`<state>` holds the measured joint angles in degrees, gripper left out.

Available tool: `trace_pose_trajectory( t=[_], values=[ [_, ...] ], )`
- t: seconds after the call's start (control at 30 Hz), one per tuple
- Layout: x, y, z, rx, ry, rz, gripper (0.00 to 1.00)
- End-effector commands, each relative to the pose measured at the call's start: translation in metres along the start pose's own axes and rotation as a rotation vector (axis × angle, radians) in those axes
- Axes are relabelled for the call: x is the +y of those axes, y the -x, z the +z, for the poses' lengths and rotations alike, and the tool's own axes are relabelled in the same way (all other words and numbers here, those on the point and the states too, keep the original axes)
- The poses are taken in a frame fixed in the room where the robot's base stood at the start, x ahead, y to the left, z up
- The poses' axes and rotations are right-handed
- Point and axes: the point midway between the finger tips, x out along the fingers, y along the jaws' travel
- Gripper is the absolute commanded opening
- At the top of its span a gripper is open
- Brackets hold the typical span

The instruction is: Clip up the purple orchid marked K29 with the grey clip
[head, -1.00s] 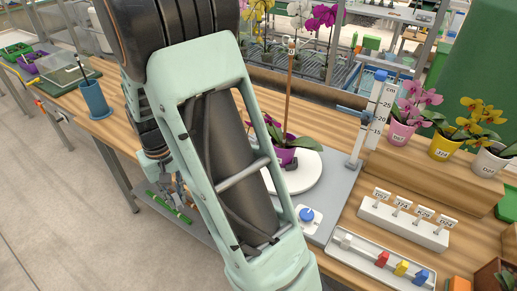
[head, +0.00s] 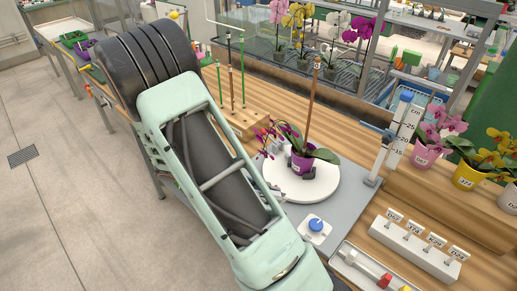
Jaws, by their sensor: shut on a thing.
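A purple orchid (head: 270,131) stands in a purple pot (head: 302,165) on a round white turntable (head: 322,188). A brown stake (head: 312,105) rises from the pot, and the flower stem leans out to the left, apart from the stake's upper part. No K29 mark is readable on this pot. A pale grey clip (head: 350,257) lies at the left end of the clip tray (head: 338,268), beside a red clip (head: 384,281). My arm crosses the left and front of the view. My gripper is hidden behind it, and so is whatever it holds.
A tag block (head: 405,247) carries small label tags, one reading K29 (head: 435,240). A blue button (head: 315,225) and an upright height gauge (head: 402,135) flank the turntable. A wooden block (head: 245,122) holds several stakes. Potted orchids (head: 427,155) stand on the right ledge.

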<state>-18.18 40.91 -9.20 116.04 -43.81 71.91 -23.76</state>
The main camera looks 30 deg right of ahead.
Motion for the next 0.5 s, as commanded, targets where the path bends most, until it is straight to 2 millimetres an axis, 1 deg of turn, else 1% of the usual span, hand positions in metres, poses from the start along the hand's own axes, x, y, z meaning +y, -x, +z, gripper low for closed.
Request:
trace_pose_trajectory(
  t=[0.03,0.2,0.33,0.5],
  values=[
    [0.005,0.003,0.010,-0.073,0.038,0.063,0.00],
    [0.033,0.018,0.039,-0.287,0.116,0.290,0.00],
    [0.054,0.037,0.053,-0.399,0.141,0.438,0.00],
    [0.071,0.058,0.061,-0.475,0.151,0.561,0.00]
  ],
)
